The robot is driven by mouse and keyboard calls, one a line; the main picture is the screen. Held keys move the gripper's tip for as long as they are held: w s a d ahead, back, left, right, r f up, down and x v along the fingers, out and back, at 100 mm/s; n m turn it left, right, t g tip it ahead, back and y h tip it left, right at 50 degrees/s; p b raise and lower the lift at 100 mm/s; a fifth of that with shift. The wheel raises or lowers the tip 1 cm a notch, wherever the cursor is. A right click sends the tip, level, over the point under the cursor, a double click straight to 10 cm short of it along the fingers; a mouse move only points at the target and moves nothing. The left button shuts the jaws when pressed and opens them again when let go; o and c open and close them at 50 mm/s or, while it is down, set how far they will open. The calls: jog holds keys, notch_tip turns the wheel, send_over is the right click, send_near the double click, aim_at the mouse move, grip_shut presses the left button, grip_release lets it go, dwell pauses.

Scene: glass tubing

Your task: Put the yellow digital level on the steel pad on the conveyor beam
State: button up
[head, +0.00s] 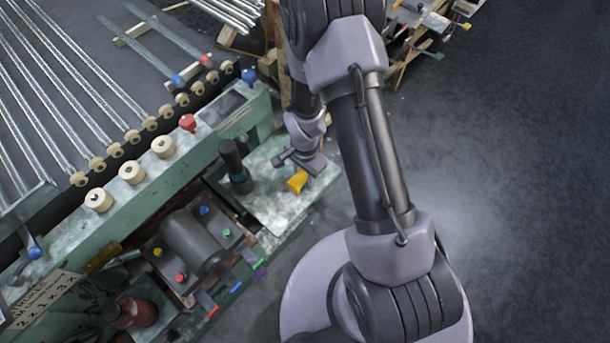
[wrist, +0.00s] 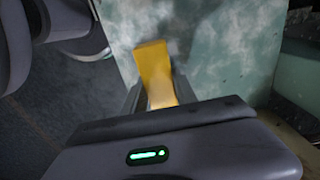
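The yellow digital level (head: 298,181) is at the right part of a mottled green-white plate at the machine's end, just below my gripper (head: 304,165). In the wrist view the level (wrist: 154,72) sits between the two dark fingers of my gripper (wrist: 160,98), with no clear gap on either side. The gripper looks shut on it. Whether the level touches the plate or is slightly above it I cannot tell. A dark grey rectangular pad (head: 222,108) is set on top of the long green beam (head: 155,180), up and left of the gripper.
A dark upright cylinder (head: 235,165) stands on the plate (head: 275,207) left of my gripper. Along the beam are several cream rollers (head: 131,172), a red knob (head: 188,122) and a blue knob (head: 249,76). Glass tubes (head: 75,80) lie beyond. Dark floor (head: 500,150) is open at right.

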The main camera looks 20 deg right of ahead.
grip_shut()
jog(key=shift+r, duration=0.1)
